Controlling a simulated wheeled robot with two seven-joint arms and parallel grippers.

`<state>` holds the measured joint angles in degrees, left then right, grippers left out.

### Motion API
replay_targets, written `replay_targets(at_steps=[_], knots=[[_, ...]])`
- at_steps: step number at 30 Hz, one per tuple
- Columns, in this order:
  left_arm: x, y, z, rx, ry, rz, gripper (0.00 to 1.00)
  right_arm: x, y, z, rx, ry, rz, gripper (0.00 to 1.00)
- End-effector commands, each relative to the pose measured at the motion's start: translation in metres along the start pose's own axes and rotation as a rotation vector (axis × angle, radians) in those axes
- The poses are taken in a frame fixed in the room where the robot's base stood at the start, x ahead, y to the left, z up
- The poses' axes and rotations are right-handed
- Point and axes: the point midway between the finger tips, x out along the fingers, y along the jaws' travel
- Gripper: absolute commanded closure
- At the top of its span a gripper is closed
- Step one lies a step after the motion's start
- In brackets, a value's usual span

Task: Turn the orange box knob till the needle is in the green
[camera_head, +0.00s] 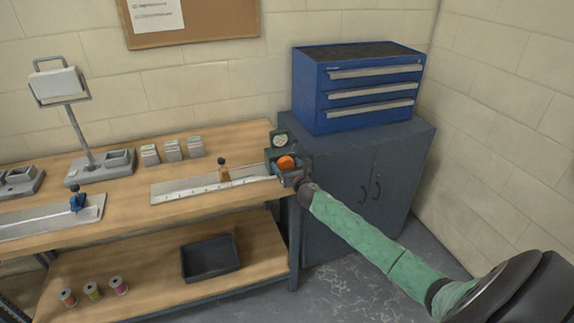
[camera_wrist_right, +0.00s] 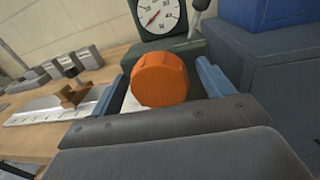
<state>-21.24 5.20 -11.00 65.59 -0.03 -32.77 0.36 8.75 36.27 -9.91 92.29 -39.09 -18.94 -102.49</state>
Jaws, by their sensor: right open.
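The orange knob (camera_head: 286,163) sits on a small dark box at the right end of the workbench. In the right wrist view the knob (camera_wrist_right: 159,79) lies between the fingers of my right gripper (camera_wrist_right: 160,88). The gripper is open, with a gap visible on both sides of the knob. In the head view my right gripper (camera_head: 288,173) is at the box. A round dial (camera_head: 279,140) stands above the knob. In the wrist view the white dial face (camera_wrist_right: 160,14) shows a red needle, its top cut off; no green part can be made out. My left gripper is out of view.
A grey cabinet (camera_head: 345,180) with a blue drawer chest (camera_head: 358,90) stands right of the bench. Left of the knob, a small brown-topped object (camera_head: 223,173) stands on a ruled metal plate (camera_head: 180,190). A lamp-like stand (camera_head: 75,125) is further left.

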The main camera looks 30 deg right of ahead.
Motion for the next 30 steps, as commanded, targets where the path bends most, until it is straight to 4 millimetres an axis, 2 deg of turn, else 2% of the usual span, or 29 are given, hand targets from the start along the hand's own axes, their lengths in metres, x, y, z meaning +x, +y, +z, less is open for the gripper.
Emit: replay_targets(at_steps=[6, 13, 25, 30], knots=[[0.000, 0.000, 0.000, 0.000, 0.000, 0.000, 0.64, 0.000, 0.000, 0.000, 0.000, 0.000, 0.000, 0.20], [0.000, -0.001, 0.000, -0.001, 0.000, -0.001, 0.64, 0.000, 0.000, 0.000, 0.000, 0.000, 0.000, 0.64], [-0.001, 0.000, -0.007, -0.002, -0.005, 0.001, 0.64, 0.000, 0.000, -0.002, 0.068, -0.006, 0.000, 0.64], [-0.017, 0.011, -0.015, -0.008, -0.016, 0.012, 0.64, 0.000, -0.001, -0.003, 0.176, -0.015, 0.001, 0.64]])
